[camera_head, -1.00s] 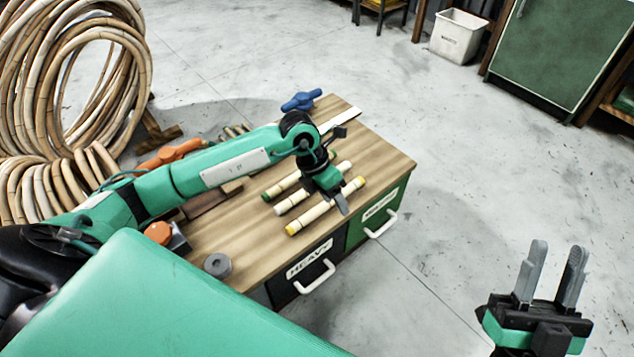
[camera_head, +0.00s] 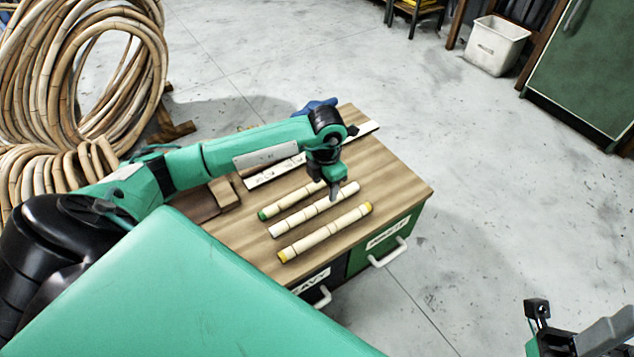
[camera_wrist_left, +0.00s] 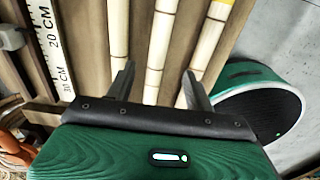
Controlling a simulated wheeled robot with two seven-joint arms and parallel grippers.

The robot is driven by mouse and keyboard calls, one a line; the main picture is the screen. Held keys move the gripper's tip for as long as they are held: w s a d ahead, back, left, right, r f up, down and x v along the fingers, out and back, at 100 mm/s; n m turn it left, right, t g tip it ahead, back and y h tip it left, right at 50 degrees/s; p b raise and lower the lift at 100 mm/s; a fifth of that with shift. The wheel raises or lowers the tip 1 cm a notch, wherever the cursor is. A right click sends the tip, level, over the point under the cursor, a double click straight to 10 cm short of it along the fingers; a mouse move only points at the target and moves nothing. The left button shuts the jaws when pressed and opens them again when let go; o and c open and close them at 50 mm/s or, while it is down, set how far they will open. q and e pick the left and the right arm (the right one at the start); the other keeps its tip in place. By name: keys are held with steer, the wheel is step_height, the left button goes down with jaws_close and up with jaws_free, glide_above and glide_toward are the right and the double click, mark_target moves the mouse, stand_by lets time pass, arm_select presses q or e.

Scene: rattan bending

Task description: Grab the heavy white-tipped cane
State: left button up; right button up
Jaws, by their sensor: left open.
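The white-tipped cane (camera_head: 290,222) lies on the wooden workbench top, between a green-tipped cane (camera_head: 283,206) and a yellow-tipped cane (camera_head: 325,233). My left gripper (camera_head: 335,194) is over its far part in the head view. In the left wrist view my left gripper (camera_wrist_left: 160,84) is open, and the middle cane (camera_wrist_left: 160,45) runs between its two fingers, with the other canes outside them. No contact is visible. My right gripper (camera_head: 590,335) is at the lower right, partly cut off, away from the bench.
A white ruler (camera_head: 263,175) lies behind the canes. The bench front has a dark drawer labelled HEAVY (camera_head: 312,284) and a green drawer (camera_head: 375,251), both with white handles. Coiled rattan (camera_head: 55,90) stands at the left.

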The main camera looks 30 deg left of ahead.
mark_target(325, 201)
arm_select(q)
step_height(325, 201, down, 8)
steer(key=b, duration=0.2)
steer(key=shift+w+a+r+b, duration=0.1)
steer(key=shift+w+r+b, duration=0.05)
steer(key=shift+r+b, duration=0.15)
steer(key=c, duration=1.1)
